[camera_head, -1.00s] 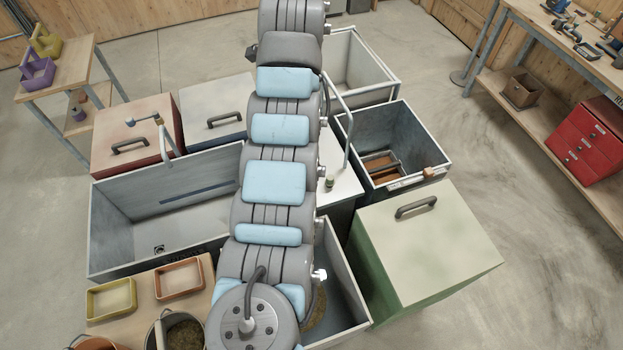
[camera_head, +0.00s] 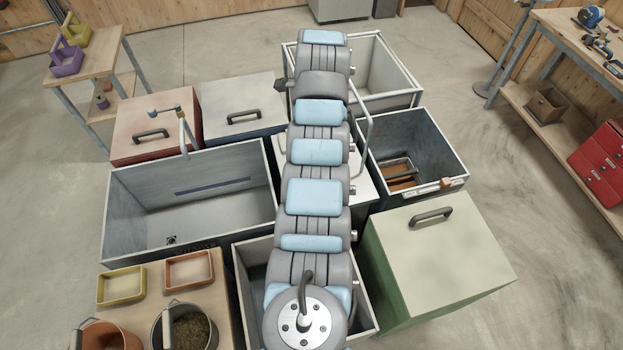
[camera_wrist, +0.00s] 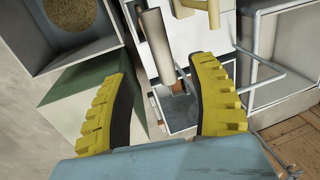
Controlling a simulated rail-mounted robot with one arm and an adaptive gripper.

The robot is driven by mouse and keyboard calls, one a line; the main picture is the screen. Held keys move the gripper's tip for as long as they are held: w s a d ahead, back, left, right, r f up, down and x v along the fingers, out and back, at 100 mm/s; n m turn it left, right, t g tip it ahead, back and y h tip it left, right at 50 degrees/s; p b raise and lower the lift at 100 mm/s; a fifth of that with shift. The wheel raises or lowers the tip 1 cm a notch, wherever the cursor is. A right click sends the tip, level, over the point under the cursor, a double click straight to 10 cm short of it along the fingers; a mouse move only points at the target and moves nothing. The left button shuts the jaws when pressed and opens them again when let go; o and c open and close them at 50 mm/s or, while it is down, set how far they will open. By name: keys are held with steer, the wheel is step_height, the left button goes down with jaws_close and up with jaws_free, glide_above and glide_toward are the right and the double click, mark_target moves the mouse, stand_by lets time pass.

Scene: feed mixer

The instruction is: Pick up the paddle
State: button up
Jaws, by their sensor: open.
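I cannot make out the paddle for certain. In the wrist view, a pale grey round shaft (camera_wrist: 156,46) shows beyond the gap between my fingers, over a white surface; I cannot tell whether it belongs to the paddle. My gripper (camera_wrist: 165,105) has yellow ribbed fingers with dark inner pads, spread apart with nothing between them. A dark open bin (camera_head: 421,135) in the head view holds a grey frame over a brown piece (camera_head: 401,180); I cannot tell what they are. My arm hides my gripper and part of the white-topped box (camera_head: 366,188) in the head view.
A green box with a handled lid (camera_head: 440,250) stands at right. A grey open trough (camera_head: 190,200) is at left. A bent metal pipe (camera_head: 366,135) rises by the dark bin. A tray table (camera_head: 212,300) holds shallow trays and buckets.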

steer(key=shift+w+a+f, duration=0.1)
steer(key=shift+w+f, duration=0.05)
steer(key=shift+f, duration=0.45)
steer(key=shift+w+f, duration=0.1)
steer(key=shift+f, duration=0.45)
steer(key=shift+w+f+p, duration=0.15)
steer(key=shift+f+p, duration=0.25)
steer(key=shift+f, duration=0.25)
steer(key=shift+w+f+p, duration=0.15)
steer(key=shift+f+p, duration=0.2)
steer(key=shift+f, duration=0.25)
steer(key=shift+w+f+b, duration=0.25)
steer(key=shift+f+b, duration=1)
steer(key=shift+f, duration=0.05)
jaws_close()
